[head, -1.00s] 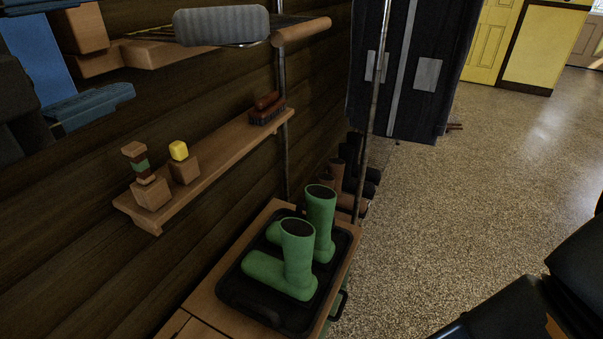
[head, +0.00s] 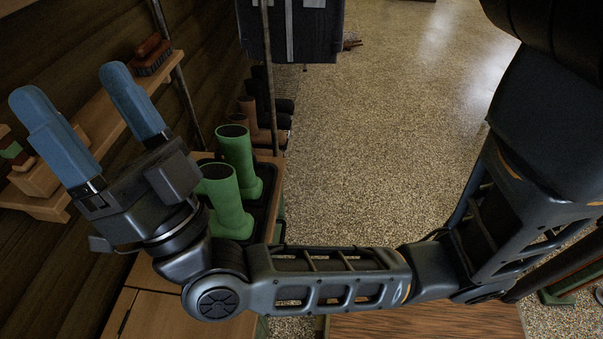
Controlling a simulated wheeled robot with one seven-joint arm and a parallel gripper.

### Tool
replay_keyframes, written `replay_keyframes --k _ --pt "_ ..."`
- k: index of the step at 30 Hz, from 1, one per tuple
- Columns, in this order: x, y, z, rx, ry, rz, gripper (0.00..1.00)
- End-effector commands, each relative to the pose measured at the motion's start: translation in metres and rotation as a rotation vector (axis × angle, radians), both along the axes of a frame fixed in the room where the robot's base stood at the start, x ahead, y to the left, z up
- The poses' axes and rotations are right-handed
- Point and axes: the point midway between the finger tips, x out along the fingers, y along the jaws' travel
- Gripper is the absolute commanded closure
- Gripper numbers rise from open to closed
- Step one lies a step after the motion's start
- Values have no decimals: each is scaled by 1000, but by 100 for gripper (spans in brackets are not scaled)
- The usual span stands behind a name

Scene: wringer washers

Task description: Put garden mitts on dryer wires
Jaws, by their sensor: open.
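My gripper (head: 70,83) is at the left of the head view, with its two blue fingers spread apart, pointing up, and nothing between them. It appears in front of the wall shelf in the picture; its distance from the shelf I cannot tell. I make out no garden mitts and no dryer wires in the view now.
The wooden wall shelf (head: 103,116) holds a brush (head: 152,56) and small blocks. Green boots (head: 236,160) stand on a black tray (head: 265,212) on a wooden cabinet (head: 160,318). Dark boots (head: 280,104) and a metal pole (head: 269,75) stand behind. The speckled floor (head: 380,140) is open.

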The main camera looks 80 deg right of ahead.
Motion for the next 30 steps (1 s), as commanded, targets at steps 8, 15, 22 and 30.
replay_keyframes --k 8,15,22,30 --pt "-44 6 -77 -221 417 119 28" --pt "-100 9 -147 -281 833 202 28" --pt "-166 12 -199 -238 1204 249 28" --pt "-202 15 -219 -193 1384 263 28"
